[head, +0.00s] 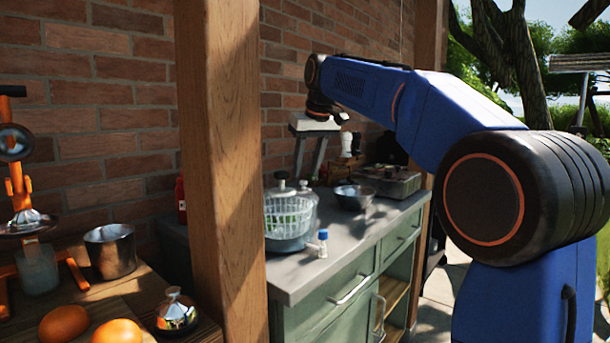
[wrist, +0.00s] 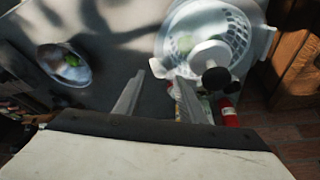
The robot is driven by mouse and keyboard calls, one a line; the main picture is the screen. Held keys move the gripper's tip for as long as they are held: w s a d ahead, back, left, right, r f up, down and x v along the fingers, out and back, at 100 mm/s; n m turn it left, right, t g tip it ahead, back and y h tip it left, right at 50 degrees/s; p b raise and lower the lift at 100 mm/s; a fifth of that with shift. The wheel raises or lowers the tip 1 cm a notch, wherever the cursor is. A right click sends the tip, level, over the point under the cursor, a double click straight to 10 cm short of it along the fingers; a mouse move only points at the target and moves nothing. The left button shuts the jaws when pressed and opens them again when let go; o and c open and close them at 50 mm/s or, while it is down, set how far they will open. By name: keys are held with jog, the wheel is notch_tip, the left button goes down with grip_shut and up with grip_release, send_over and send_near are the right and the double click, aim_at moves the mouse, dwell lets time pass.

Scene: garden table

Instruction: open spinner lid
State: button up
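The salad spinner (head: 288,217) stands on the grey counter, with a pale perforated basket inside a clear bowl. Its lid (head: 283,193) appears to be on, with a knob on top. In the wrist view the spinner (wrist: 182,48) is at the upper right, seen from above, with a pale handle and a dark round knob (wrist: 216,79). My gripper (head: 308,172) hangs above and a little right of the spinner, fingers pointing down.
A metal bowl (head: 354,197) is right of the spinner; a small blue-capped bottle (head: 322,243) is in front. A wooden post (head: 222,170) stands close on the left. A red bottle (head: 181,200) is near the brick wall.

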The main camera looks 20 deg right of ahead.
jog(key=shift+x, duration=1.4)
grip_shut()
jog(key=shift+a+r, duration=0.1)
